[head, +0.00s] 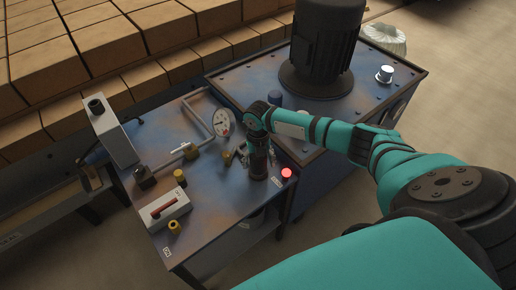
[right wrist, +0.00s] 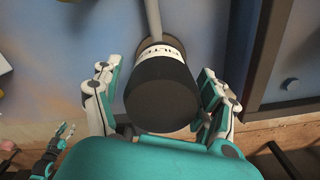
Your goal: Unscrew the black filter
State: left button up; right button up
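The black filter (right wrist: 160,92) is a dark cylinder with a white lettered band and a grey pipe at its far end. It fills the middle of the right wrist view. My right gripper (right wrist: 158,96) has its fingers apart, one on each side of the filter. A narrow gap shows on the left; contact on the right is unclear. In the head view my right gripper (head: 258,158) is over the front right of the blue table, largely covering the filter. What looks like my left gripper (right wrist: 42,150) shows small at the lower left of the wrist view, its opening unclear.
The worn blue table (head: 226,192) carries a pressure gauge (head: 222,121), bent pipes, yellow-capped fittings, a white switch box (head: 165,210) and a lit red button (head: 286,174). A black motor (head: 325,45) stands on the higher cabinet behind. Stacked bricks (head: 130,45) lie at the back left.

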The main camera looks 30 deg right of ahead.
jog(key=shift+o, duration=0.3)
notch_tip(320, 180, up, 12)
dwell(0.4)
